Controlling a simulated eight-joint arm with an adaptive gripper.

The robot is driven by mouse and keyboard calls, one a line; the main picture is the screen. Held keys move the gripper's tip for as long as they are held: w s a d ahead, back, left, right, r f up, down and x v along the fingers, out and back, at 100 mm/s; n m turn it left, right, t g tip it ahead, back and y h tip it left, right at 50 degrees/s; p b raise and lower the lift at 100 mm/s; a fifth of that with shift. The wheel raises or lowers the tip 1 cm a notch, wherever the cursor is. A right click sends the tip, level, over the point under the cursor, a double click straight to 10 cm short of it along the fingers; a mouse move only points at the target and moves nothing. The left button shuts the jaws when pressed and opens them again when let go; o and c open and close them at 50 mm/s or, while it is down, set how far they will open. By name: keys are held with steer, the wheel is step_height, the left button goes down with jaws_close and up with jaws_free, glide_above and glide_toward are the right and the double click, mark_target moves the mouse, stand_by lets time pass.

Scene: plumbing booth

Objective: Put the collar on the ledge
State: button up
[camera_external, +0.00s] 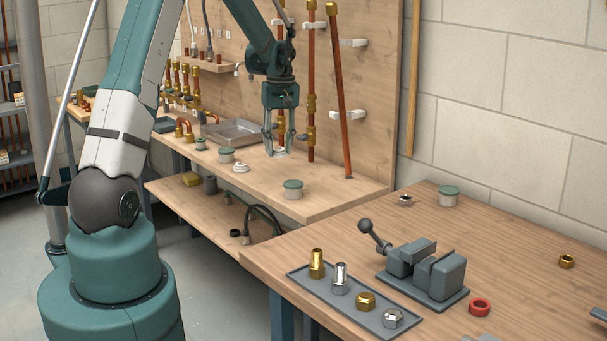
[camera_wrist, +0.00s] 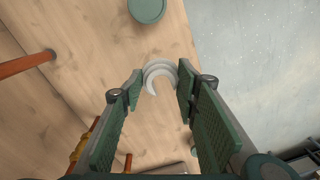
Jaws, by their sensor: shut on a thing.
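My gripper (camera_external: 279,140) is low over the back bench, in front of the wooden panel. In the wrist view its green-padded fingers (camera_wrist: 158,95) are on either side of a pale grey-white ring-shaped collar (camera_wrist: 160,68), and they are shut on it. The collar shows as a small white shape (camera_external: 279,151) at the fingertips in the outside view. I cannot tell whether it touches the bench top. A small wooden ledge (camera_external: 213,66) juts from the panel, left of my gripper, with several fittings on it.
A white stepped fitting (camera_external: 241,167) and green-lidded pots (camera_external: 293,189) stand on the back bench (camera_external: 335,196). A grey metal tray (camera_external: 233,132) lies left of my gripper. Upright copper pipes (camera_external: 341,110) are close on its right. The front bench holds a vise (camera_external: 425,270) and fittings tray (camera_external: 350,308).

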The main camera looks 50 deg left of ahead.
glide_above(279, 185)
steer(key=shift+w+f+b, duration=0.2)
steer(key=shift+f+b, duration=0.2)
steer(key=shift+f, duration=2.75)
steer(key=shift+f, duration=0.1)
steer(key=shift+f, duration=1.8)
steer(key=shift+f+b, duration=0.1)
steer(key=shift+b, duration=0.25)
steer(key=o, duration=0.9)
steer(key=shift+o, duration=0.2)
step_height(279, 185, up, 12)
steer(key=p, duration=0.1)
steer(key=shift+w+p, duration=0.2)
steer(key=shift+p, duration=0.1)
